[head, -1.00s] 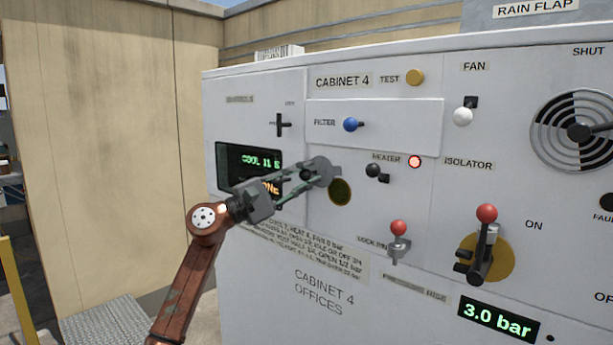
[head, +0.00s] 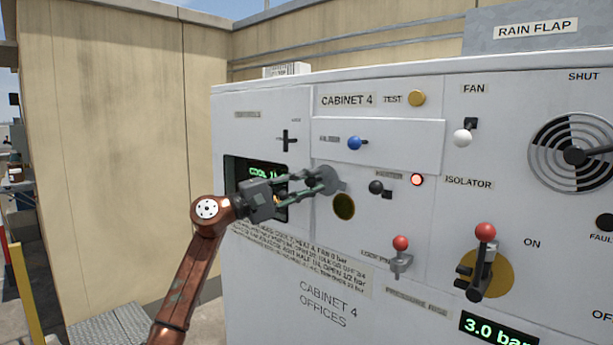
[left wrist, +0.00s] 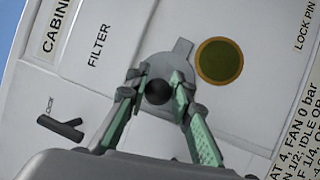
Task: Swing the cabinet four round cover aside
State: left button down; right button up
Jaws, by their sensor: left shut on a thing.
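The round cover (head: 335,178) is a small grey disc on the white face of cabinet four. It sits above and slightly left of a dark round window with a yellowish rim (head: 343,206), which shows uncovered. In the left wrist view the cover (left wrist: 162,68) has a tab on its edge and a dark round knob (left wrist: 158,92). My left gripper (head: 322,183) reaches in from the left and is shut on the knob; its fingers (left wrist: 158,90) lie on both sides of it. My right gripper is not in view.
Close by are the heater switch (head: 377,187), the blue filter knob (head: 355,143), the lock pin (head: 400,255) and the red-topped isolator lever (head: 483,255). A display (head: 262,172) is partly behind my gripper. A beige wall (head: 110,150) stands at left.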

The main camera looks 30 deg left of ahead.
pick_arm(q)
jog(key=c, duration=2.1)
grip_release()
jog(key=shift+w+a+f, duration=0.2)
jog(key=shift+o, duration=0.8)
jog(key=shift+w+a+f, duration=0.1)
jog(key=shift+w+f, duration=0.05)
jog(key=shift+w, duration=0.05)
jog(key=shift+s+r, duration=0.2)
jog(key=shift+s, duration=0.15)
jog(key=shift+s+a+f, duration=0.15)
jog(key=shift+f, duration=0.05)
jog(key=v, duration=1.1)
jog(key=shift+s, duration=0.15)
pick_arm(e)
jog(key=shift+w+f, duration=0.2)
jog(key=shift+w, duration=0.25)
